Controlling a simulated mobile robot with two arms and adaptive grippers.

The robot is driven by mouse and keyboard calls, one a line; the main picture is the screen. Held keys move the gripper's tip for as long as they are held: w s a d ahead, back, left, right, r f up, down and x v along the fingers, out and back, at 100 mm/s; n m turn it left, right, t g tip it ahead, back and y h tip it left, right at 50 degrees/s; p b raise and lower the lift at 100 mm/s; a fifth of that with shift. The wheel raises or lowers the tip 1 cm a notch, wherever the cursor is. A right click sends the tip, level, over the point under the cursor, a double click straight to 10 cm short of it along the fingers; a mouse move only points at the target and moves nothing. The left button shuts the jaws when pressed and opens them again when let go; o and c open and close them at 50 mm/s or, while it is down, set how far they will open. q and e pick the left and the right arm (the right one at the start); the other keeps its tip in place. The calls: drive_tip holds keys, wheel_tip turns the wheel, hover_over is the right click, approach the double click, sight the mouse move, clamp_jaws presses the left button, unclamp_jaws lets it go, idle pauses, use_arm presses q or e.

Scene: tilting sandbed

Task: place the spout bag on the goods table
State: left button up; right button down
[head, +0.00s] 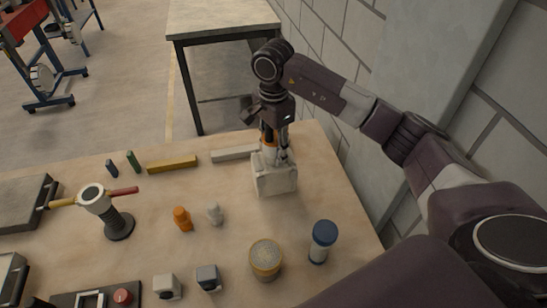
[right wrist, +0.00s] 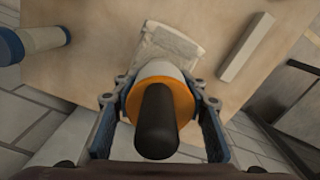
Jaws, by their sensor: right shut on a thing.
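The spout bag is a pale, boxy bag (head: 275,178) at the right part of the near wooden table, upright under my right gripper. My right gripper (head: 274,138) points down and is shut on its spout, which has an orange collar. In the right wrist view, the fingers (right wrist: 160,112) sit on both sides of the orange collar and a black rod, with the pale bag (right wrist: 165,45) beyond. I cannot tell whether the bag touches the tabletop. The frames do not mark which table is the goods table. My left gripper is not in view.
A separate table (head: 222,17) with dark legs stands behind, across a floor gap. Near the bag lie a white bar (head: 234,153), a yellow bar (head: 172,163), small orange and grey figures, a round tin (head: 265,259) and a blue-capped jar (head: 322,241). A block wall is at the right.

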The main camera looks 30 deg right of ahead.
wheel_tip(320, 180, down, 4)
drive_tip(key=shift+r+p, duration=0.1)
drive_tip(key=shift+p, duration=0.45)
drive_tip(key=shift+f, duration=0.25)
drive_tip(key=c, duration=1.2)
unclamp_jaws()
drive_tip(key=shift+r, duration=0.1)
wheel_tip(320, 180, up, 11)
drive_tip(key=b, duration=0.3)
drive_tip(key=shift+b, duration=0.35)
drive_tip(key=shift+r, duration=0.55)
